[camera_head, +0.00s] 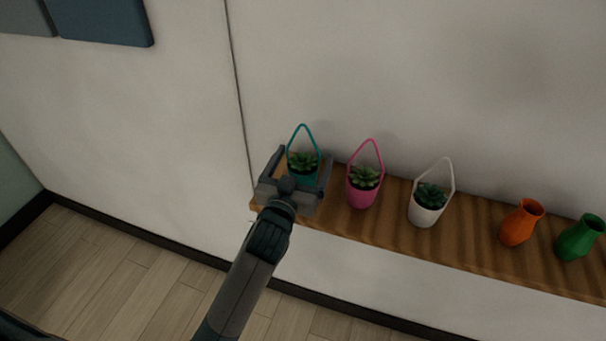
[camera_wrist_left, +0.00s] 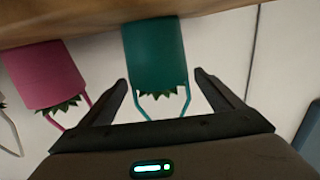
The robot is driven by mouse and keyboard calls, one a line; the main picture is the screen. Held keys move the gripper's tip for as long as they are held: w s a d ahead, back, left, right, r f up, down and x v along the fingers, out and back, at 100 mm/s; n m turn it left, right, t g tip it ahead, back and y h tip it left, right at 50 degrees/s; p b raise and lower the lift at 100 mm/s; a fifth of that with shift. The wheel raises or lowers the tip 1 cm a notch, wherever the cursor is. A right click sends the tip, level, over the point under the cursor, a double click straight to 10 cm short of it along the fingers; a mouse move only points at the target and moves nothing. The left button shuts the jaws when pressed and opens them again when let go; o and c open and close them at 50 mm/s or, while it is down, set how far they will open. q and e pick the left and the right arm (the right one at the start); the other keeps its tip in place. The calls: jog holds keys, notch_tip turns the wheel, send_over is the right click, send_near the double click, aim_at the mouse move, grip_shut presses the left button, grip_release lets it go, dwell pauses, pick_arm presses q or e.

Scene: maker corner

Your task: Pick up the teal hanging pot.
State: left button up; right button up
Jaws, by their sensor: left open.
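The teal hanging pot (camera_head: 303,177) holds a green succulent and has a thin teal loop handle. It stands at the left end of the wooden shelf (camera_head: 388,228). My left gripper (camera_head: 304,163) is open, with one finger on each side of the pot in the head view; its palm hides the pot's lower part. In the left wrist view, which is upside down, the teal pot (camera_wrist_left: 155,55) is ahead of the open fingers (camera_wrist_left: 161,86), with its plant and handle toward the palm. I cannot tell whether a finger touches it. My right gripper is not in view.
A pink hanging pot (camera_head: 362,193) stands close on the right of my left gripper. Farther right are a white hanging pot (camera_head: 427,208), an orange vase (camera_head: 520,223) and a green vase (camera_head: 578,238). The wall is close behind the shelf.

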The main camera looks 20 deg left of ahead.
aim_at(303, 125)
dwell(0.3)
pick_arm(q)
jog(key=c, duration=1.8)
jog(key=shift+r, duration=0.1)
notch_tip(303, 125, up, 10)
jog(key=shift+f+b, duration=0.1)
jog(key=shift+b, duration=0.65)
